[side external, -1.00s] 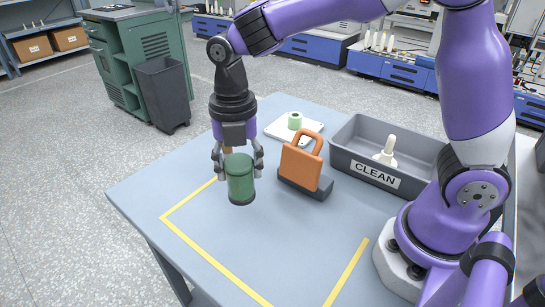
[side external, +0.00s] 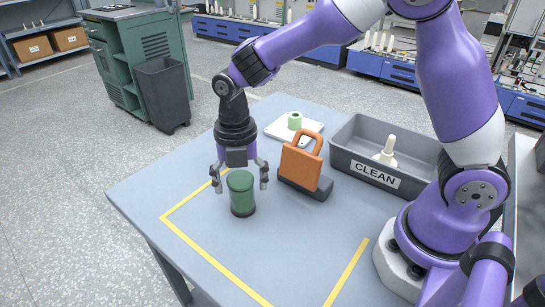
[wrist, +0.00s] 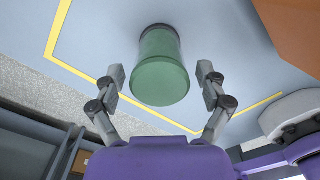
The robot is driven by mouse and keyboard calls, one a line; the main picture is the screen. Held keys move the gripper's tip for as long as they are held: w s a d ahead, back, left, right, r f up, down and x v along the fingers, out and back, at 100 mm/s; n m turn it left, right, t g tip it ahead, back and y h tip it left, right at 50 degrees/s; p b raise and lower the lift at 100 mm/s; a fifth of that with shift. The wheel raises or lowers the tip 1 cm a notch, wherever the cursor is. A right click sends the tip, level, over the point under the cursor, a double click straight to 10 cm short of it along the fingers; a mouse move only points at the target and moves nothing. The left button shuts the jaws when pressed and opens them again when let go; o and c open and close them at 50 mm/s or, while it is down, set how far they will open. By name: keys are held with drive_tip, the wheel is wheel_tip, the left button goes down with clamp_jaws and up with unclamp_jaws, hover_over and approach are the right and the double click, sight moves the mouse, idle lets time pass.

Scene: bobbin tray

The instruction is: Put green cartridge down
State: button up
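The green cartridge (side external: 241,194) stands upright on the blue-grey table, inside the yellow taped outline. It has a dark base and also shows in the wrist view (wrist: 160,70). My gripper (side external: 241,186) is open, its fingers spread on either side of the cartridge. In the wrist view my gripper (wrist: 161,75) shows a gap between each fingertip and the cartridge.
An orange block with a handle (side external: 301,165) on a dark base stands close to the right. A grey bin labelled CLEAN (side external: 345,165) holds a white bobbin-like piece (side external: 387,150). A white plate (side external: 278,130) carries a pale green ring (side external: 295,120). The table's front is clear.

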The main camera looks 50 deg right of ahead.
drive_tip(key=shift+r, duration=0.1)
wheel_tip(320, 180, up, 12)
drive_tip(key=s+d+m+t, duration=0.2)
drive_tip(key=s+d+m, duration=0.2)
drive_tip(key=m, duration=0.9)
drive_tip(key=s+d+m+t, duration=0.3)
drive_tip(key=s+m, duration=0.4)
drive_tip(key=m, duration=0.7)
drive_tip(key=shift+s+d+r+t, duration=0.25)
drive_tip(key=shift+s+d+t, duration=0.1)
drive_tip(key=shift+d, duration=0.4)
